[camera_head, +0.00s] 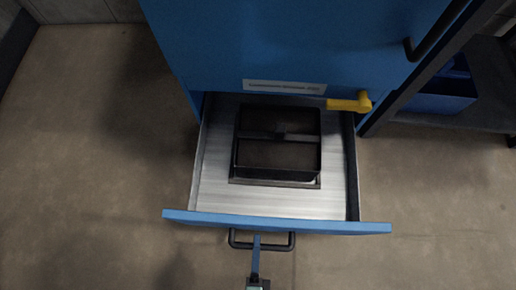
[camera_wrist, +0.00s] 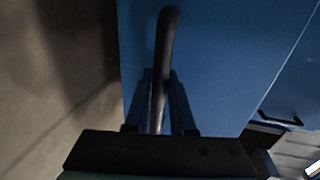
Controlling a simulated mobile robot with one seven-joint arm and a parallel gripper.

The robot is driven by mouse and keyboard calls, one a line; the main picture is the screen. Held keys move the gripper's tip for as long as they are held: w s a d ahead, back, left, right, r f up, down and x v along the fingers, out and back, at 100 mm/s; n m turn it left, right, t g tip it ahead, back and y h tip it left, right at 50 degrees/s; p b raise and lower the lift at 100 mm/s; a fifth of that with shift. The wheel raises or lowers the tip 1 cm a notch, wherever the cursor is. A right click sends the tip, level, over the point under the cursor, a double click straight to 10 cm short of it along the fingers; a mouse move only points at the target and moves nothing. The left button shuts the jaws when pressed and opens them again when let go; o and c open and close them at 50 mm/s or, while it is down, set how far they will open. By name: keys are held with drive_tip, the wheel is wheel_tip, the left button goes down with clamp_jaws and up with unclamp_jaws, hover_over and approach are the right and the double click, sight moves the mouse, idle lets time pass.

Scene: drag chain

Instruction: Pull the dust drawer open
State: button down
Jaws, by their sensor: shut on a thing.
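The dust drawer (camera_head: 215,203) is pulled out from the bottom of a blue cabinet (camera_head: 290,45). Its grey metal floor shows, with a black two-part bin (camera_head: 237,160) standing inside. The drawer's black bar handle (camera_head: 291,241) is on the blue front panel. My gripper (camera_head: 257,240) is at the middle of this handle in the head view. In the wrist view, my gripper (camera_wrist: 158,105) has its fingers on either side of the dark handle bar (camera_wrist: 168,35) and is shut on it.
A yellow lever (camera_head: 350,104) sticks out at the cabinet's lower right, above the drawer. A dark shelf with a blue bin (camera_head: 435,103) stands at the right. The brown floor (camera_head: 90,170) is clear to the left and in front.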

drive_tip(key=shift+f+v, duration=0.25)
drive_tip(key=shift+v, duration=0.85)
drive_tip(key=shift+f+v, duration=0.2)
drive_tip(key=shift+v, duration=0.9)
drive_tip(key=c, duration=0.8)
unclamp_jaws()
drive_tip(key=shift+o, duration=0.2)
drive_tip(key=shift+s, duration=0.1)
drive_tip(key=v, duration=1.3)
